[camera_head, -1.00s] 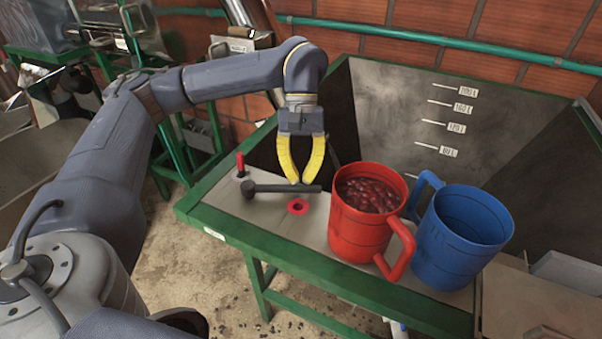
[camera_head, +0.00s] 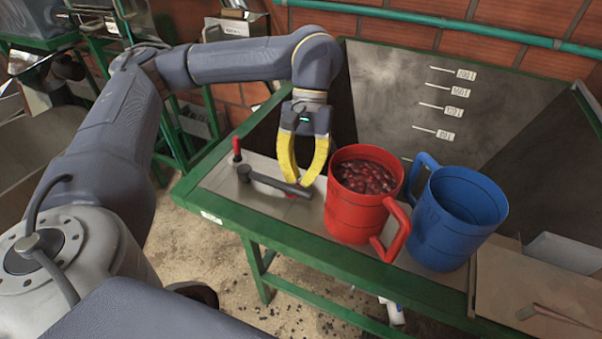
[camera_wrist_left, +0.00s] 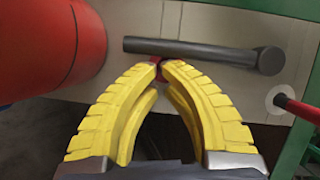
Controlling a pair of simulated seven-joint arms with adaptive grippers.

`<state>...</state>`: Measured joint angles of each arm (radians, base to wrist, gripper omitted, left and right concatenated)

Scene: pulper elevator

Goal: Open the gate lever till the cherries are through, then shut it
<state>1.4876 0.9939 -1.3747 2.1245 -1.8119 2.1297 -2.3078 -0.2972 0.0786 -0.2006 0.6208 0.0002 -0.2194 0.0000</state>
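The dark grey lever (camera_head: 268,182) lies over the metal top of the green-framed stand, its round hub at the left end. It also shows in the left wrist view (camera_wrist_left: 205,52). A red spot lies partly under its free end. My left gripper (camera_head: 298,182) has its yellow fingertips almost together at the lever's free end. In the left wrist view the tips (camera_wrist_left: 160,66) sit against the near side of the bar, not around it. The cherries (camera_head: 365,176) fill the red mug (camera_head: 353,215) close to its rim. My right gripper is out of view.
A blue mug (camera_head: 458,222) stands right of the red mug. A short red post (camera_head: 237,150) rises near the lever hub. A grey hopper wall (camera_head: 400,80) with volume marks stands behind. The green frame edge (camera_head: 270,234) borders the front.

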